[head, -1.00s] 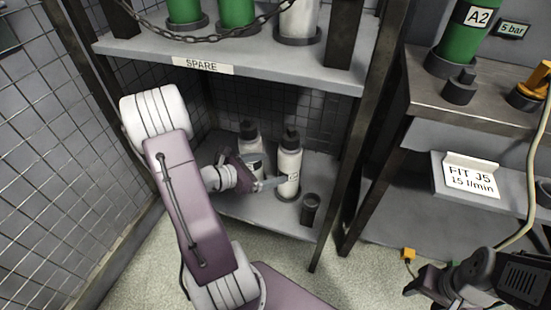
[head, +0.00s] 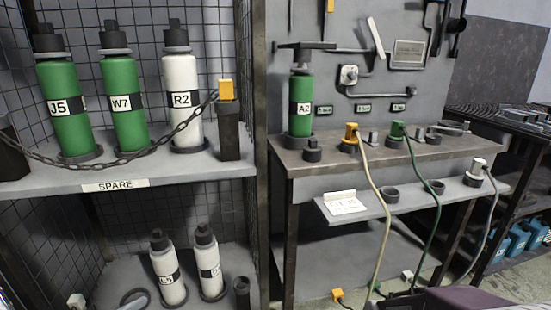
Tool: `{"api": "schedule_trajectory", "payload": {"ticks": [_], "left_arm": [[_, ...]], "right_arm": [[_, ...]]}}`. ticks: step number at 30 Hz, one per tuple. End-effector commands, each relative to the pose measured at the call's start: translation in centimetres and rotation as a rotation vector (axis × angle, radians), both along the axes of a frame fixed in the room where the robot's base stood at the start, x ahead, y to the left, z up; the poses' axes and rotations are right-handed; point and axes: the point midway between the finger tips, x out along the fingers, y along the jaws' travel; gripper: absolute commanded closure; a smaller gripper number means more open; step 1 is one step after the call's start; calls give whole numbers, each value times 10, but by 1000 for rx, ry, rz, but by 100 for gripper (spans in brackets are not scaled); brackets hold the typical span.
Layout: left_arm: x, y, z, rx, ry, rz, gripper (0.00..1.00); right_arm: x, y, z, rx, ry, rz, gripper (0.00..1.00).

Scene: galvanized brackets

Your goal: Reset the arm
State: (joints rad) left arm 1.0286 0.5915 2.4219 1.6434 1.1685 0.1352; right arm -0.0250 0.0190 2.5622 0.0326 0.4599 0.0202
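Neither of my grippers shows in the head view. Only a purple piece of one of my arms (head: 470,298) shows at the bottom right edge; where its gripper is, and what it may hold, is hidden. Two white bottles with dark caps stand on the lower shelf of the rack: a left one (head: 166,265) and a right one (head: 209,262). Their labels are hard to read. No gripper is at them.
The upper SPARE shelf (head: 200,167) holds green J5 (head: 67,108), green W7 (head: 121,103) and white R2 (head: 181,98) behind a chain (head: 110,160). Green A2 (head: 300,104) stands on the workbench (head: 290,157). Hoses hang in front of the bench.

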Motion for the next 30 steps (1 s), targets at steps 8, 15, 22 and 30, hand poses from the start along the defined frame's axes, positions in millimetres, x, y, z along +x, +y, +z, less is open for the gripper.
{"api": "schedule_trajectory", "payload": {"ticks": [8, 15, 22, 30], "left_arm": [[23, -68, 45, 62, -46, -212, 7], [6, -161, 82, 161, -81, -560, 7], [-105, -252, 94, 556, -111, -1320, 7], [-147, -184, 66, 1280, -254, -2006, 7]], "right_arm": [[1, 0, 23, 0, -3, 0, 48], [1, 0, 44, 0, -3, 0, 48], [1, 0, 80, 0, -3, 0, 48], [1, 0, 93, 0, -3, 0, 48]]}}
